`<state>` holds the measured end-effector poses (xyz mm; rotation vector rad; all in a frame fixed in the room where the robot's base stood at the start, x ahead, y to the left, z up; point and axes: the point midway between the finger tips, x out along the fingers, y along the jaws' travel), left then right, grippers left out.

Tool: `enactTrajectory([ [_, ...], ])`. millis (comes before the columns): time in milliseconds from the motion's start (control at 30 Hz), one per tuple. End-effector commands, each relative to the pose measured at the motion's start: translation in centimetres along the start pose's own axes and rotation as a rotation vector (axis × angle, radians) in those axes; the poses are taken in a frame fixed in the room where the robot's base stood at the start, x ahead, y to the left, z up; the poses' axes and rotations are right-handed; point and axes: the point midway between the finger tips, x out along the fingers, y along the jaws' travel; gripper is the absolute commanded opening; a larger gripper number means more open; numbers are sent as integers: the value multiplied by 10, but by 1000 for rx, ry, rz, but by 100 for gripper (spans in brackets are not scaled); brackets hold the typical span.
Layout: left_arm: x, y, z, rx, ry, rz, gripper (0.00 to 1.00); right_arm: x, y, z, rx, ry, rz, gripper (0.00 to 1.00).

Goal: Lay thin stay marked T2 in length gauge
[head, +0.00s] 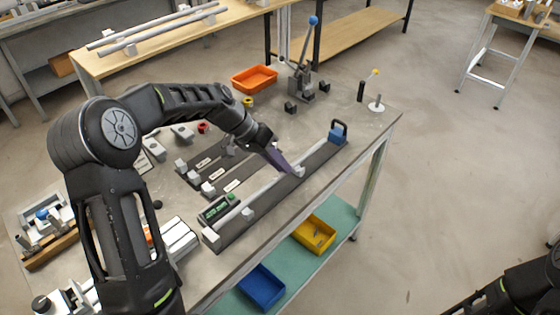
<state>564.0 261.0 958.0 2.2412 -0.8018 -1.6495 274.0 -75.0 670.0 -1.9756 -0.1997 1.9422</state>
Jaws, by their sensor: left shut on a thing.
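The length gauge is a long dark bar (268,204) on the bench, running from front left to back right. It has pale rests, a green part (220,207) at its near end and a blue block (336,136) with a black handle at its far end. A thin pale rod, seemingly the thin stay (246,199), runs along the gauge; I cannot read its marking. My left gripper (285,168) is shut on the stay, low over the gauge's middle. The fingers hide part of the stay, and I cannot tell whether it rests fully in the gauge. My right gripper is out of view.
Dark holders with white labels and pale blocks (208,188) lie left of the gauge. An orange tray (254,79) and a lever press (303,75) stand behind. Yellow (314,235) and blue bins (261,287) sit on the lower shelf.

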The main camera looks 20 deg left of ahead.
Motion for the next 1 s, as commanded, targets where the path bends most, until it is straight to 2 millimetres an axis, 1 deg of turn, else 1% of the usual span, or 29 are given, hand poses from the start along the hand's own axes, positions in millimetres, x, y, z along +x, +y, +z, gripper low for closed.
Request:
enactTrajectory([
  [33,6,-4,2,0,0,1,0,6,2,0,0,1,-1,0],
  [200,13,-8,5,0,0,1,0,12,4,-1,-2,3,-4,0],
  [667,15,-9,6,0,0,1,0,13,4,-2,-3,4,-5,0],
  [700,15,-9,6,0,0,1,16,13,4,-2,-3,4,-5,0],
  [900,15,-9,6,0,0,1,33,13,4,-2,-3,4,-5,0],
  [1000,15,-9,6,0,0,1,39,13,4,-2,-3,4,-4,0],
])
